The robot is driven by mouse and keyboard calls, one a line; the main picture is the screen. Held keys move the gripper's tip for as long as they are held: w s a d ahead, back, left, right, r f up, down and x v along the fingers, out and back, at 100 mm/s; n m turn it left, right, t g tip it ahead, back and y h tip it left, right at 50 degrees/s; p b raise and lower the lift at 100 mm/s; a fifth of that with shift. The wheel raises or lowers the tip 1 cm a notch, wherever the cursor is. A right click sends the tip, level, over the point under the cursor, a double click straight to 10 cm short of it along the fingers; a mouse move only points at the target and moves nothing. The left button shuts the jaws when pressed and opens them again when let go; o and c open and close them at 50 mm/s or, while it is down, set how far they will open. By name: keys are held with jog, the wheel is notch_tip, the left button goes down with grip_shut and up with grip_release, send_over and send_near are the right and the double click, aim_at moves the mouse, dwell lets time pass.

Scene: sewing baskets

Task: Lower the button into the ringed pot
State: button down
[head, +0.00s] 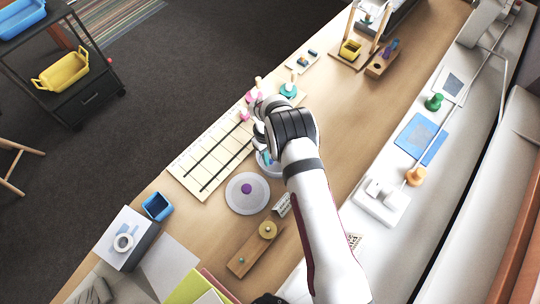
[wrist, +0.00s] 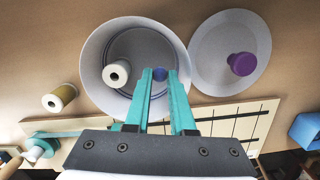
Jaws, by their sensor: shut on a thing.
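A round white pot (wrist: 93,60) with a dark ring line inside is under my gripper in the wrist view. In the head view its pale rim (head: 268,172) is mostly hidden by my arm. My gripper (wrist: 159,84) has teal fingers, close together over the pot's opening. A small blue button (wrist: 159,74) shows between the fingertips, partly covered by them. I cannot tell how far it is above the pot's floor. In the head view my gripper (head: 264,156) is mostly hidden behind the wrist. A cream spool (wrist: 116,73) appears inside the pot, left of the fingers.
A white lid (wrist: 205,70) with a purple knob (wrist: 242,64) lies beside the pot. A cream board with dark lines (head: 200,165) and a blue box (head: 157,206) are nearby. A wooden block (head: 243,260) lies towards the front.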

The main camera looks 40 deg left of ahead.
aim_at(270, 167)
jog(key=shift+f, duration=2.35)
dwell(0.8)
jog(key=c, duration=0.7)
grip_release()
